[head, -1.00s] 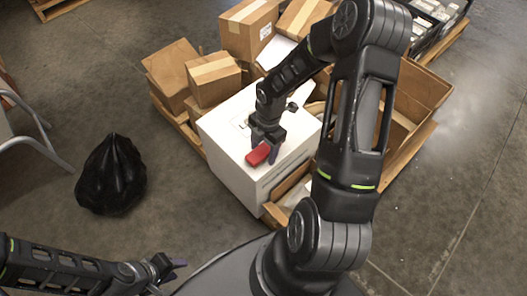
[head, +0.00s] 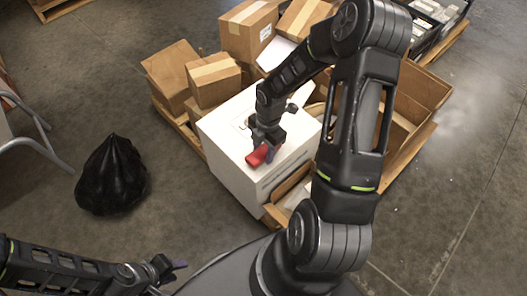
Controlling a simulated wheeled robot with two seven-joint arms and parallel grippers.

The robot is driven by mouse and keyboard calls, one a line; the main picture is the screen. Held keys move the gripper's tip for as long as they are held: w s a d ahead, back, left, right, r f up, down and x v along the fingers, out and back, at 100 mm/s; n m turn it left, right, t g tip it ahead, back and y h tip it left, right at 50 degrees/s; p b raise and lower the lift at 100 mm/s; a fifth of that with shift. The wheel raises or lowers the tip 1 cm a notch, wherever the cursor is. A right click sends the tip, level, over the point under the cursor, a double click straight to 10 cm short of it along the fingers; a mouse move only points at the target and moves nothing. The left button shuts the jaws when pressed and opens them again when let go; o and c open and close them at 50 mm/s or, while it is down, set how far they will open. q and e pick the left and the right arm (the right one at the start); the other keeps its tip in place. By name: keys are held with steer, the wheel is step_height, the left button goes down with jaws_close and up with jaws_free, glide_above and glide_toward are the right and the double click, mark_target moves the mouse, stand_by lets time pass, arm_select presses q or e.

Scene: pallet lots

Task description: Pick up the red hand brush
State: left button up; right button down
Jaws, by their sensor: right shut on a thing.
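The red hand brush (head: 257,156) is at the top of a white box-shaped cabinet (head: 222,150), near its front edge. My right gripper (head: 266,147) reaches down from above and is shut on the brush. The fingers hide part of the brush, and I cannot tell whether it still touches the white top. My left gripper (head: 178,272) is low at the bottom left, far from the brush. Its fingertips are small and seen from the side, so its opening is unclear.
Cardboard boxes (head: 214,80) stand on a wooden pallet around the white cabinet. An open carton (head: 425,92) is on the right. A black bag (head: 111,176) lies on the floor at left, near a metal-framed chair (head: 40,150). Floor at the right is clear.

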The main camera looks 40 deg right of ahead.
mark_target(263, 151)
step_height(263, 151, up, 10)
steer(key=shift+p, duration=1.25)
steer(key=c, duration=1.4)
jaws_free()
steer(key=c, duration=0.6)
steer(key=shift+a, duration=0.15)
